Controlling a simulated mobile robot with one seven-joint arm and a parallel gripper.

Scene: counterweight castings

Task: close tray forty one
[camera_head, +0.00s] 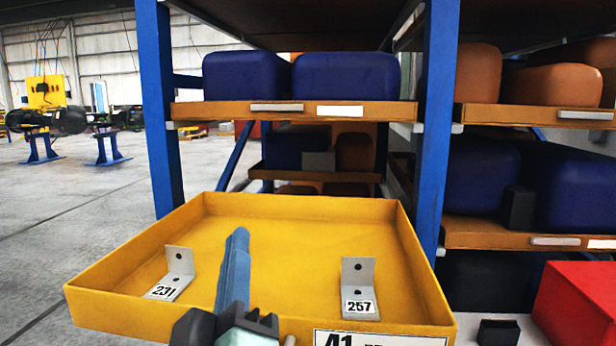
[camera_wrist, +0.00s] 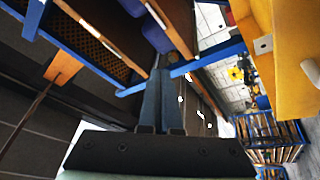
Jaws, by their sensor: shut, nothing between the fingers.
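Tray forty one (camera_head: 300,215) is a yellow, shallow, open-topped tray, pulled well out from between the blue posts of the rack in the head view. Its front carries a white label reading 41 (camera_head: 380,339), partly cut off by the picture's bottom edge. Two metal angle brackets stand inside, tagged 231 (camera_head: 175,275) and 257 (camera_head: 359,290). My gripper (camera_head: 238,236) is shut and empty, its blue fingers overlapping the tray's front and floor in the picture. Whether it touches the tray cannot be told. In the wrist view the shut fingers (camera_wrist: 160,75) point away, and a yellow panel (camera_wrist: 293,60) is at right.
Above the tray, an orange shelf tray (camera_head: 300,111) holds blue castings (camera_head: 345,75). The right bay holds orange and blue castings (camera_head: 590,185). A red box (camera_head: 580,300) stands at lower right. Open floor (camera_head: 60,220) lies to the left.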

